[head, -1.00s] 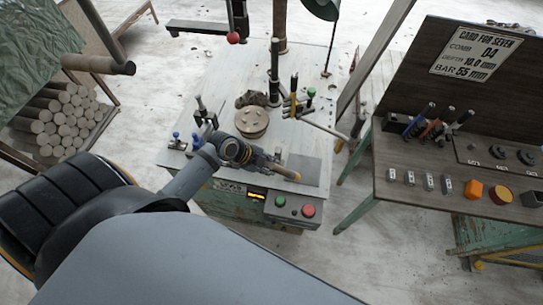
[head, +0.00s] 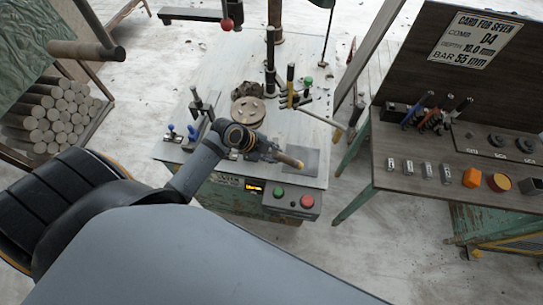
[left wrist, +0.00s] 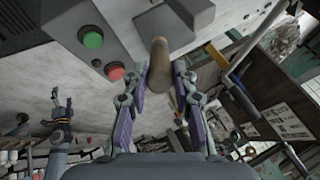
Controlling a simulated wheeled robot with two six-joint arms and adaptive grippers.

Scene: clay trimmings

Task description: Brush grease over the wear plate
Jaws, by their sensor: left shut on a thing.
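The wear plate (head: 309,157) is a flat dark grey rectangle at the front right of the pale machine table. My left gripper (head: 276,155) is over the plate's left part, shut on a brush (head: 290,161) with a tan, wooden-looking body. The brush points right and toward the front, over the plate; contact cannot be told. In the left wrist view the brush (left wrist: 158,62) stands out between the two fingers, and a grey surface, probably the plate (left wrist: 178,22), lies beyond its end. No grease can be made out.
A round tan disc (head: 247,111) and upright posts stand behind my gripper. Blue-topped clamps (head: 192,132) are left. A box with green and red buttons (head: 292,196) is at the front edge. A bench (head: 400,175) with tools stands right, stacked bars (head: 45,118) left.

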